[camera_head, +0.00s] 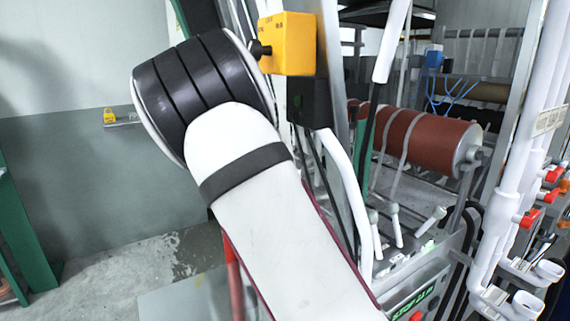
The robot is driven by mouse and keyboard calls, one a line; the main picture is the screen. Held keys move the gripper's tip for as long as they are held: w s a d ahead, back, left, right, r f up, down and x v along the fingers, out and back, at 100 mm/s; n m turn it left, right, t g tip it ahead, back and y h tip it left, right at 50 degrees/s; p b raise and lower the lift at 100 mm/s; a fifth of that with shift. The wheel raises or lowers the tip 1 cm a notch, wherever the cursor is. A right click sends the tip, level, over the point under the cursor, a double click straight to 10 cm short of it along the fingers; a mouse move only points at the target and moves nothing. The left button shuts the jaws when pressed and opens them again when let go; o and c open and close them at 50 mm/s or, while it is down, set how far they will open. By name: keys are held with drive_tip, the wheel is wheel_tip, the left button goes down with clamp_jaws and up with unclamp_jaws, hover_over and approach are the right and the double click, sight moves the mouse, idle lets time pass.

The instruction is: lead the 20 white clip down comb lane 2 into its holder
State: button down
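The 20 white clip cannot be made out in this view. Comb lane 2 and the clip's holder cannot be told apart here either. Several small pale knob-like pieces on stems (395,222) stand on the machine front at the centre right; I cannot tell whether any of them is a clip. My gripper is out of view. A large white arm link with a black ribbed joint fills the middle and hides part of the machine.
A red-brown roller (432,142) with pale webbing strips (400,135) lies behind the machine frame. A yellow box (287,43) hangs at the top. White pipes (515,170) with red-handled valves (527,217) stand at right. Open floor (125,275) lies at left.

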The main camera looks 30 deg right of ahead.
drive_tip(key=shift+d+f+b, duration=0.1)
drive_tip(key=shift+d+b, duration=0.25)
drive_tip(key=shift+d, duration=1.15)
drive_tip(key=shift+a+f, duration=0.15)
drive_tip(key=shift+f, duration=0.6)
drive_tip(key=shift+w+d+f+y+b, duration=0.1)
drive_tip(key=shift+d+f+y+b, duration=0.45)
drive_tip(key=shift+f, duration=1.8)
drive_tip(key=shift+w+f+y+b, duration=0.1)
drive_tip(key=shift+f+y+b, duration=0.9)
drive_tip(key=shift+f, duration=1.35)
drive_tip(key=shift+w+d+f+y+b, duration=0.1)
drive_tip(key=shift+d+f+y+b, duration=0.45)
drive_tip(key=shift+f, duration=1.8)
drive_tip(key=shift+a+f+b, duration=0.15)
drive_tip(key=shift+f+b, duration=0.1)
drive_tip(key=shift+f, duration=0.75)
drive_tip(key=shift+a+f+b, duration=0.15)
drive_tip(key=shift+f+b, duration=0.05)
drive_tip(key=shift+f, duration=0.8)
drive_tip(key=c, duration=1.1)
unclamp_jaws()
